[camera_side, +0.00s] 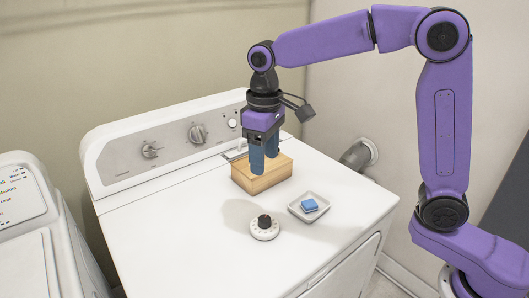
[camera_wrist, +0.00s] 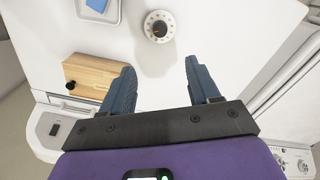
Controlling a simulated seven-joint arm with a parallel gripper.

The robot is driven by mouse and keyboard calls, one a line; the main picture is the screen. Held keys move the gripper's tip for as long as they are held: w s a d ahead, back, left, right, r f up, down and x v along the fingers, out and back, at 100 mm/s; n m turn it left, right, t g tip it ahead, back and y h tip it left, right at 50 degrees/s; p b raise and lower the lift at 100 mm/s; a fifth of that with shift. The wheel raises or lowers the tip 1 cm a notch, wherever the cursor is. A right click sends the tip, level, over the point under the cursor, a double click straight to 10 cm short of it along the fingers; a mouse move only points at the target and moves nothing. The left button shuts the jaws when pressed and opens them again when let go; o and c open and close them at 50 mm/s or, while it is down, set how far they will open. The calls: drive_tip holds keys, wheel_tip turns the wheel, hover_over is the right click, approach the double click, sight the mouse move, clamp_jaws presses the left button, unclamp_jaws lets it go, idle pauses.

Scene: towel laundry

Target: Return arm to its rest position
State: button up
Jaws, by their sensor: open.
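My gripper (camera_side: 264,165) hangs pointing down over the dryer top, in front of the wooden box in the side view. Its two blue fingers are apart with nothing between them; the wrist view shows the open gap (camera_wrist: 160,67) over the white surface. Purple links of my arm reach in from the right, with the arm bent high over the dryer. In the wrist view the left finger partly covers the light wooden box (camera_wrist: 90,76), which also shows in the side view (camera_side: 268,181).
The white dryer (camera_side: 165,245) has a knobbed panel along its back. A white dial with a black knob (camera_side: 264,230) and a small dish (camera_side: 296,210) with a blue block (camera_side: 310,205) stand on it. Another white appliance (camera_side: 25,250) is at left. The dryer's front left top is clear.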

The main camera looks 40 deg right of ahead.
drive_tip(key=shift+s+r, duration=0.1)
drive_tip(key=shift+s, duration=0.05)
drive_tip(key=s+d+f+n, duration=0.2)
drive_tip(key=s+d, duration=0.2)
drive_tip(key=s, duration=0.5)
drive_tip(key=s+d+f+n, duration=0.2)
drive_tip(key=s+d, duration=0.2)
drive_tip(key=s, duration=0.5)
drive_tip(key=s+d+f+n, duration=0.3)
drive_tip(key=s+d, duration=0.1)
drive_tip(key=s, duration=0.5)
drive_tip(key=shift+d, duration=0.3)
drive_tip(key=shift+s, duration=0.1)
